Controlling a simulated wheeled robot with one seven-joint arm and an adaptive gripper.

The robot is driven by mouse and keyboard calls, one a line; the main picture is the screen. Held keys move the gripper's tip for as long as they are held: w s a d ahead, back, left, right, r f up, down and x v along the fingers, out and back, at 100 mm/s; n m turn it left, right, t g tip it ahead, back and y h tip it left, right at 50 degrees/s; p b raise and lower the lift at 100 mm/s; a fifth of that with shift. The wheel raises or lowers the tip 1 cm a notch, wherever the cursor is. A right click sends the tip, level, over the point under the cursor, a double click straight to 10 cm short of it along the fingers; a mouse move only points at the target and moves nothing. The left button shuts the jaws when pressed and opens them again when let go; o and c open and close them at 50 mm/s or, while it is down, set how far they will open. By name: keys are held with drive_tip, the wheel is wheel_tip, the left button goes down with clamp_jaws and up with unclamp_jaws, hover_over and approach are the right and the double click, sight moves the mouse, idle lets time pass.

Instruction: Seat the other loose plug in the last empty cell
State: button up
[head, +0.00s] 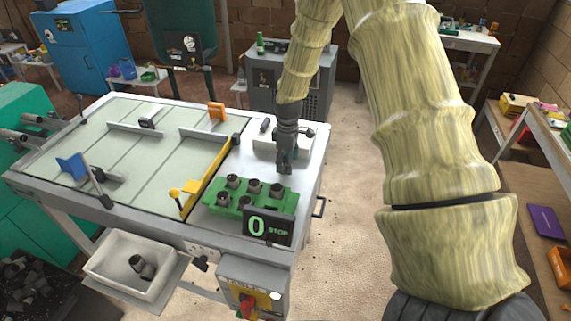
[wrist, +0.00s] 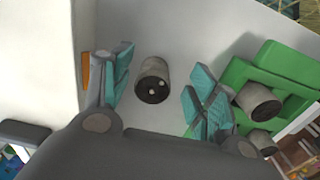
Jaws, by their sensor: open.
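My gripper (head: 285,167) is over the table, just behind the green block (head: 286,204). Its teal-padded fingers are spread apart in the wrist view. One grey plug (wrist: 152,80) shows in the gap between them on the pale table top, its dark end facing the camera; neither finger appears to touch it. In the head view this plug is hidden by or lost against my gripper. The green block holds several dark-topped plugs (head: 254,187); two of them show in the wrist view (wrist: 258,101). Which of its cells is empty is hard to make out.
A display reading 0 STOP (head: 268,228) stands before the green block. A yellow rail (head: 208,177) lies left of it. A white bin (head: 107,261) with dark-ended plugs (head: 141,266) sits low in front. A grey stand (head: 265,146) is close behind my gripper.

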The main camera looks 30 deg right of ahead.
drive_tip(key=shift+w+f, duration=0.6)
drive_tip(key=shift+w, duration=0.15)
drive_tip(key=shift+s+r, duration=0.35)
drive_tip(key=shift+s, duration=0.05)
drive_tip(key=c, duration=0.7)
drive_tip(key=shift+c, duration=1.4)
drive_tip(key=shift+w+a+f, duration=0.1)
